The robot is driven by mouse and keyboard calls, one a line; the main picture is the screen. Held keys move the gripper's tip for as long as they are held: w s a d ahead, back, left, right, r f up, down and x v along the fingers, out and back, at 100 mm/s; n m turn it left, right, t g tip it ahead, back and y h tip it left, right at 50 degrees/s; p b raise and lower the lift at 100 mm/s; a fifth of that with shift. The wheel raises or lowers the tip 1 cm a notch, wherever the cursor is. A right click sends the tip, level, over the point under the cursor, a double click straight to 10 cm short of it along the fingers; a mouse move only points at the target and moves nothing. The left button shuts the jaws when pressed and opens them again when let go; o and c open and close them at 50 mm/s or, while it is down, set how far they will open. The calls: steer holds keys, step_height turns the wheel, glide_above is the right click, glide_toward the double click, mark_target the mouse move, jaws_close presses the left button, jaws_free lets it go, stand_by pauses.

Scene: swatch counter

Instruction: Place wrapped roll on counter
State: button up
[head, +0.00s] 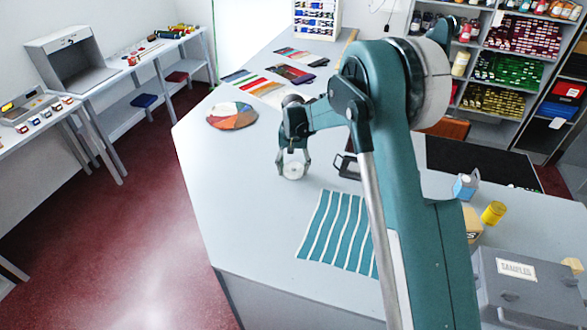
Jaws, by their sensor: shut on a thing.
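A pale, round wrapped roll (293,172) shows end-on in the head view, between the fingers of my gripper (294,165). My gripper points down and is shut on the roll, with one finger at each side of it. The grey counter (245,210) lies beneath. I cannot tell whether the roll touches the counter or hangs just above it. The fingers and wrist hide part of the roll.
A teal-striped cloth (340,232) lies nearer, a round color fan (231,115) farther left. A black-framed object (347,166) stands just right of the gripper. A small carton (466,186), yellow cylinder (493,212) and samples box (517,278) stand right. The counter's left part is clear.

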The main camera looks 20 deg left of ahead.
mark_target(294, 167)
steer(key=shift+f, duration=0.2)
steer(key=o, duration=0.9)
steer(key=shift+r, duration=0.15)
step_height(294, 167, up, 12)
steer(key=shift+r+b, duration=0.1)
steer(key=shift+b, duration=0.25)
stand_by(0.5)
